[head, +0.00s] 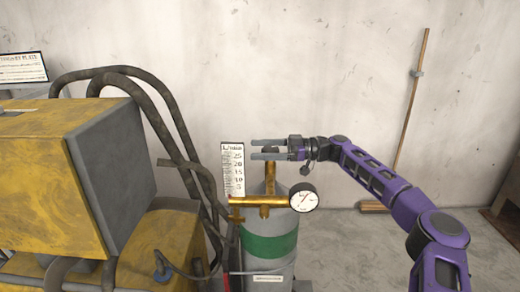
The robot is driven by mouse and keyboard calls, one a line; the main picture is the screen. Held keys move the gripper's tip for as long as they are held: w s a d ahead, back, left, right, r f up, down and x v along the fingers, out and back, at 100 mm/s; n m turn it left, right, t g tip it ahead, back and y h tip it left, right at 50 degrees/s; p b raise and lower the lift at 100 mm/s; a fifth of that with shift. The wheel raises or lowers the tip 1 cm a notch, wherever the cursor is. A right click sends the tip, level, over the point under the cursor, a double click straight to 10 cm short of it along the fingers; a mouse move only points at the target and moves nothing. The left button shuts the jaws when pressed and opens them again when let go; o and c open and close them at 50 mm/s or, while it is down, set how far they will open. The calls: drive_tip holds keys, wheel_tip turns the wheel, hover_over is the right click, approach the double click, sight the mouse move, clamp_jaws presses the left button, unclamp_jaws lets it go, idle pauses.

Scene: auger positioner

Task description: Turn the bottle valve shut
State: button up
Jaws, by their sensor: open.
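The bottle (268,251) is a grey cylinder with a green band, standing upright right of the yellow machine. A brass valve body (266,199) sits on its top, with a round white gauge (303,197) on its right side. A small dark valve knob (270,151) shows at the top of the brass stem. My gripper (268,149) reaches in from the right with its fingers level and pointing left. It is open, with the fingers at the height of the knob and seemingly on either side of it. I cannot tell whether they touch it.
A yellow and grey machine (75,170) with thick dark hoses (165,118) fills the left. A white numbered scale (234,168) stands just left of the valve. A broom (410,110) leans on the back wall. The floor (345,250) right of the bottle is clear.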

drive_tip(key=shift+a, duration=0.15)
drive_tip(key=shift+c, duration=0.3)
drive_tip(key=c, duration=1.3)
drive_tip(key=shift+f+b, duration=0.1)
drive_tip(key=shift+b, duration=0.25)
drive_tip(key=shift+f+m+t+b, duration=0.1)
drive_tip(key=shift+m+t+b, duration=0.25)
drive_tip(key=shift+t, duration=0.15)
drive_tip(key=shift+w+d+m+t+h+b, duration=0.1)
drive_tip(key=shift+w+m+t+h+b, duration=0.35)
drive_tip(key=shift+m+t+b, duration=1.05)
drive_tip(key=shift+w+d+m+t+h+b, duration=0.15)
drive_tip(key=shift+m+t+h+b, duration=0.8)
drive_tip(key=shift+t, duration=1)
drive_tip(key=shift+w+d+m+t+h+b, duration=0.1)
drive_tip(key=shift+w+m+t+h+b, duration=0.15)
drive_tip(key=shift+m+t+b, duration=1.1)
drive_tip(key=shift+w+n+t, duration=0.1)
drive_tip(key=shift+n+t, duration=0.15)
drive_tip(key=shift+t, duration=0.25)
